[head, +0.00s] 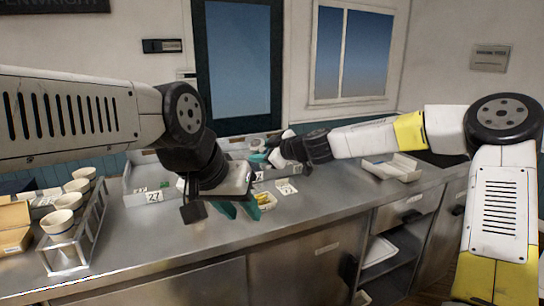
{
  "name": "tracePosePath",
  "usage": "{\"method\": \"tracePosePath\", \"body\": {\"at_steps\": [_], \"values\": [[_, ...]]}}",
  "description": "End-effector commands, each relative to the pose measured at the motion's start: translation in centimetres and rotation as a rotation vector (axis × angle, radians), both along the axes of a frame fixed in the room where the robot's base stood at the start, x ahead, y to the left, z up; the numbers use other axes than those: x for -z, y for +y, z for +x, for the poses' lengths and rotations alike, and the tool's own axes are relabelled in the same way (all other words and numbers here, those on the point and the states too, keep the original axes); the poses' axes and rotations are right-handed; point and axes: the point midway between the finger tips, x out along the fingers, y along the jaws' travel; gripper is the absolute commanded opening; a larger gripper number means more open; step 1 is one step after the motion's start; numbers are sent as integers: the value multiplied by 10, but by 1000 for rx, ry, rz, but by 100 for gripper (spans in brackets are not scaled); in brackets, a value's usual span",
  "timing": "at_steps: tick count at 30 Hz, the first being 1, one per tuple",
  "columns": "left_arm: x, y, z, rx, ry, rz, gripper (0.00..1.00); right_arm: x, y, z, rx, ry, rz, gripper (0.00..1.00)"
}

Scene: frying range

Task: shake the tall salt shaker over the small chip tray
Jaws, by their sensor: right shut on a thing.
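The small chip tray (268,204) sits on the steel counter with yellow chips in it. My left gripper (238,210) is just to the left of this tray and above the counter. Its teal fingers are apart, and I see nothing between them. My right gripper (259,152) is farther back, behind and above the tray, pointing left over the back of the counter. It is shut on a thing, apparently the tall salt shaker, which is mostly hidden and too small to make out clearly.
A rack (72,246) with several white cups stands at the left, beside a cardboard box (14,228). A grey bin labelled 27 (136,196) is behind my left arm. A pale tray (393,170) lies at the right. The front middle of the counter (220,240) is clear.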

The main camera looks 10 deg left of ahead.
Motion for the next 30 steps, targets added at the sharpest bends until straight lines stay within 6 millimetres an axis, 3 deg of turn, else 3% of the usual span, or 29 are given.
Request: {"method": "tracePosePath", "body": {"at_steps": [15, 30], "values": [[0, 0, 0, 0, 0, 0, 36, -28, 8, -16, -2, 475, 214, 0], [0, 0, 0, 0, 0, 0, 36, -30, 8, -18, 0, 527, 237, 0]]}}
